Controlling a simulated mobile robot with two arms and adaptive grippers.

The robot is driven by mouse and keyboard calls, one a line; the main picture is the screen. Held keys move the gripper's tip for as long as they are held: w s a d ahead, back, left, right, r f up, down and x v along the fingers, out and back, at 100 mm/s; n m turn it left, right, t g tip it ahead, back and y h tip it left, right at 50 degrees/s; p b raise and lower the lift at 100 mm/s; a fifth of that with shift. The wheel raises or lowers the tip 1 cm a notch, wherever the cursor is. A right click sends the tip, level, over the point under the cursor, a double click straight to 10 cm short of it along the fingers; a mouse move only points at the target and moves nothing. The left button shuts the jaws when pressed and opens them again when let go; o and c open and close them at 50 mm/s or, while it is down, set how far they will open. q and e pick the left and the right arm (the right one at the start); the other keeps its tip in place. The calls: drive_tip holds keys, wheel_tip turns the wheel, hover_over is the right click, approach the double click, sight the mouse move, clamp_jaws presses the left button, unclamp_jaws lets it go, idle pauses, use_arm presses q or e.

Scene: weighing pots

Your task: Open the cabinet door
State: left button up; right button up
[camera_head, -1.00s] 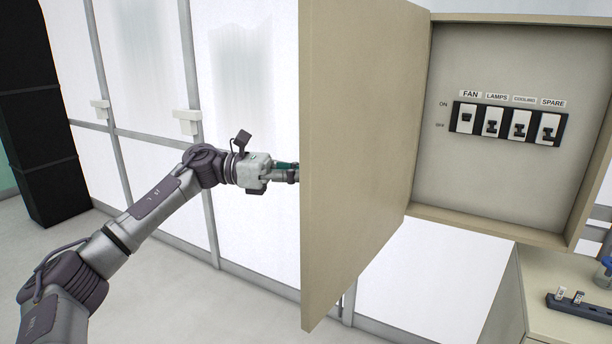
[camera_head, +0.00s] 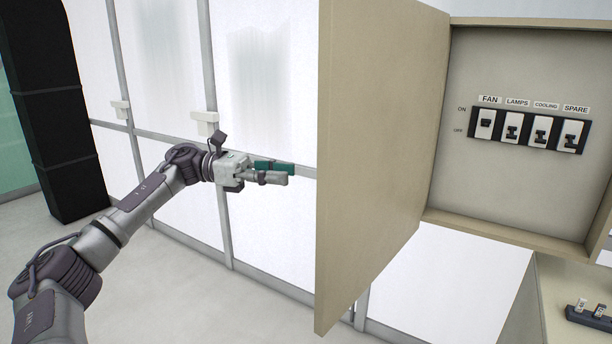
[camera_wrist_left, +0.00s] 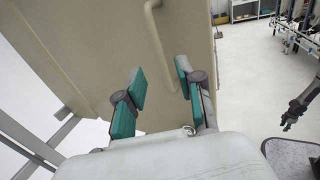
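The beige cabinet door (camera_head: 380,150) stands swung wide open, and the cabinet interior (camera_head: 480,180) is exposed to its right. The door's outer face, with a beige bar handle (camera_wrist_left: 155,45), shows in the left wrist view. My left gripper (camera_head: 290,174) is to the left of the door in the head view, clear of its edge. In the left wrist view its two teal-padded fingers (camera_wrist_left: 161,84) are spread with nothing between them, and the handle is beyond the fingertips. A small, dark gripper (camera_wrist_left: 288,122), apparently my right one, shows at the right; its fingers are too small to judge.
A switch panel (camera_head: 527,131) labelled FAN, LAMPS, COOLING and SPARE is inside the cabinet. A counter (camera_head: 560,290) with a dark power strip (camera_head: 590,316) is at lower right. White wall panels (camera_head: 265,110) stand behind my left arm.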

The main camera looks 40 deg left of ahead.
use_arm(q)
drive_tip(key=shift+v, duration=1.85)
